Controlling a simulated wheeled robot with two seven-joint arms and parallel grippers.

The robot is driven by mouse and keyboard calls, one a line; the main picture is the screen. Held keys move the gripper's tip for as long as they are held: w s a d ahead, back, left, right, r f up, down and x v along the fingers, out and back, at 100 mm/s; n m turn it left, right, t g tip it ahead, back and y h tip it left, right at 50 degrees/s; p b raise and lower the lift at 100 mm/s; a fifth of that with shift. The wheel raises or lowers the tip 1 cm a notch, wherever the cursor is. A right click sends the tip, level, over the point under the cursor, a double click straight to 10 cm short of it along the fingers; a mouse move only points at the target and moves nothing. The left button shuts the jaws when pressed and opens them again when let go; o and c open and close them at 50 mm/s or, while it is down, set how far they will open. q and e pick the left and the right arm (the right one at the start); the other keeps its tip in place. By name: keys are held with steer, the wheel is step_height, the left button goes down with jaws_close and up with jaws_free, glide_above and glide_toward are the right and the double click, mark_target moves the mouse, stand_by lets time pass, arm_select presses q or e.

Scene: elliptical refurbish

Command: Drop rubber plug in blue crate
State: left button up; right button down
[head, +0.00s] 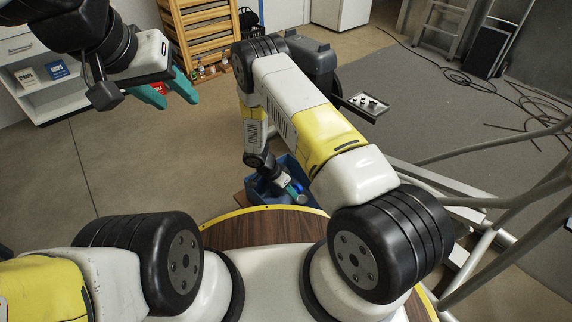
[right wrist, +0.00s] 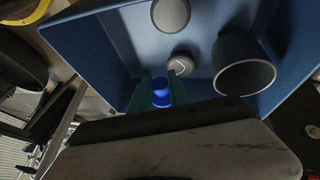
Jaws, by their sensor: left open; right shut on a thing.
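The blue crate (head: 262,193) stands low beyond the wooden platform edge in the head view, and its inner wall (right wrist: 100,62) fills much of the right wrist view. My right gripper (right wrist: 163,90) is shut on a small bright blue piece, which appears to be the rubber plug (right wrist: 161,98). The gripper and plug are at the crate's opening; their exact height above its floor is unclear. In the head view my right gripper (head: 297,192) is partly hidden by the crate and arm. My left gripper (head: 182,92) is open at upper left, away from the crate.
Inside the crate lie a grey cup (right wrist: 243,66), a grey round piece (right wrist: 171,14) and a small pale cap (right wrist: 180,64). A tray (head: 368,104) with small dark pieces stands behind my right arm. Metal tubes (head: 500,200) are at right. The floor at left is clear.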

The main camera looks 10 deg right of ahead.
steer(key=c, duration=1.2)
jaws_free()
steer(key=shift+o, duration=0.2)
steer(key=v, duration=0.8)
